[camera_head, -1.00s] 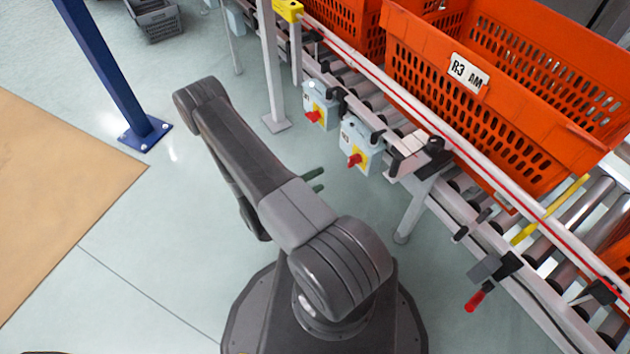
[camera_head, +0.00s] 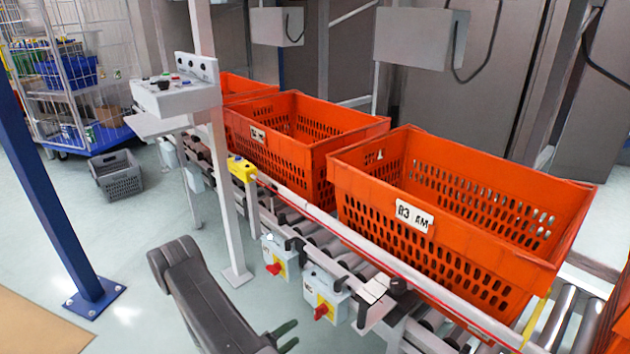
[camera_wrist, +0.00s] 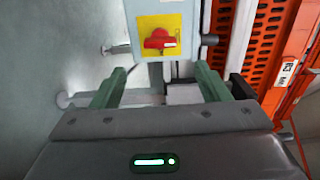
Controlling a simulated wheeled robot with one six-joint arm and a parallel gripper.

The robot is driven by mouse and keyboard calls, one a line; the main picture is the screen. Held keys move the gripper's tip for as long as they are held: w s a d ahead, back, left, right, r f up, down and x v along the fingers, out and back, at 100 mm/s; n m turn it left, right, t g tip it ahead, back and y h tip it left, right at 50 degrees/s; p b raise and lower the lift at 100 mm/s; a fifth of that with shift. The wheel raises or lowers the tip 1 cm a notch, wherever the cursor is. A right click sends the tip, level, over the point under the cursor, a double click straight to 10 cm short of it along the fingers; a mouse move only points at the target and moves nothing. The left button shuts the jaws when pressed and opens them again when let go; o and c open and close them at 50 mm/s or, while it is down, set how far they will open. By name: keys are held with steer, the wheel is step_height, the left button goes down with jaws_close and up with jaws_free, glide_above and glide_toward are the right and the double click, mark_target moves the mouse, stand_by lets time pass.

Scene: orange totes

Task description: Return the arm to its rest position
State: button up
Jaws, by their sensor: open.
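My arm shows at the bottom of the head view, folded, with its dark links over the floor beside the conveyor. My gripper (camera_head: 284,336) shows there only as small green fingers at the bottom edge. In the wrist view my gripper (camera_wrist: 158,88) has two green fingers standing wide apart with nothing between them. Beyond the fingers is a grey switch box (camera_wrist: 190,22) with a red knob on a yellow plate; I cannot tell how far off it is.

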mark_target(315, 317)
steer(key=shift+b+x, duration=1)
steer(key=shift+x, duration=4.25)
steer(key=p+v, duration=0.3)
steer(key=v, duration=1)
steer(key=b+x, duration=0.3)
steer(key=x, duration=1)
steer(key=shift+w+d, duration=0.15)
steer(key=shift+d, duration=0.05)
steer(key=m, duration=1)
steer(key=shift+w+a+f+m, duration=0.1)
steer(key=shift+m, duration=0.3)
